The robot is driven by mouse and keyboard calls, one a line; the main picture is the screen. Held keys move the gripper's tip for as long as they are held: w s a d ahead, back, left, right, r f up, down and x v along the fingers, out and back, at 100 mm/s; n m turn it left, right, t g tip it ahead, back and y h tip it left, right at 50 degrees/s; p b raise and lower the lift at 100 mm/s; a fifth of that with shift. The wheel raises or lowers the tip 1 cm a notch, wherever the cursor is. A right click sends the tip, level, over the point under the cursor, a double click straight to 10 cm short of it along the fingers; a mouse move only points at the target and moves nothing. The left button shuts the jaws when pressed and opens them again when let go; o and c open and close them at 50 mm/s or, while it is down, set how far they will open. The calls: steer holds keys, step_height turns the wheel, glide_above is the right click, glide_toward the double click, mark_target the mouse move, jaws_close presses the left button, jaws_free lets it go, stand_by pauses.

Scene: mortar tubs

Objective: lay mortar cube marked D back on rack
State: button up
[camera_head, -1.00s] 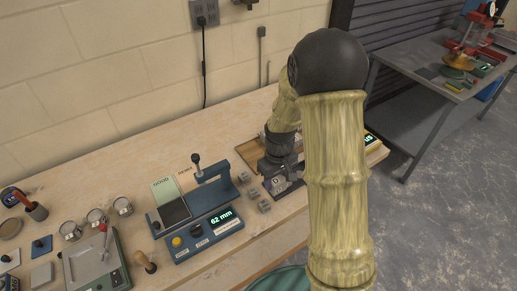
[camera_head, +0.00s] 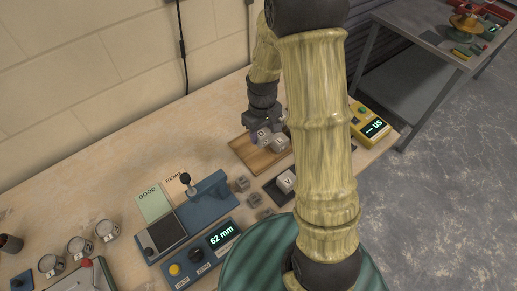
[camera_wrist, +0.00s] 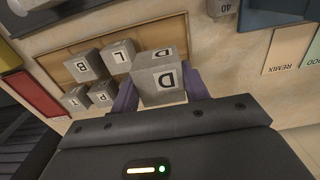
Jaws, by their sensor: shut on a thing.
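The mortar cube marked D (camera_wrist: 160,80) is grey and sits between the two purple-grey fingers of my gripper (camera_wrist: 160,92) in the wrist view. My gripper is shut on it. The wooden rack (camera_head: 265,160) lies below my gripper (camera_head: 263,126) in the head view. It also shows in the wrist view (camera_wrist: 152,30), with cubes B (camera_wrist: 83,66), L (camera_wrist: 118,56), T (camera_wrist: 76,98) and P (camera_wrist: 102,93) toward its left side. Cube D is over the right part of the rack. I cannot tell whether it touches the wood.
A cube marked V (camera_head: 286,181) stands on a dark plate in front of the rack. A yellow device (camera_head: 372,122) is right of the rack. My arm hides part of the bench.

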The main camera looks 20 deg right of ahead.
steer(key=shift+s+r, duration=0.1)
steer(key=f, duration=0.4)
steer(key=f+p, duration=0.1)
steer(key=f, duration=0.1)
steer(key=shift+w, duration=0.25)
steer(key=shift+s+a, duration=0.1)
steer(key=shift+s, duration=0.15)
steer(key=shift+f+p, duration=0.3)
steer(key=shift+f, duration=1.7)
steer(key=shift+f, duration=0.1)
steer(key=shift+f, duration=0.15)
steer(key=o, duration=1.2)
steer(key=shift+c, duration=0.2)
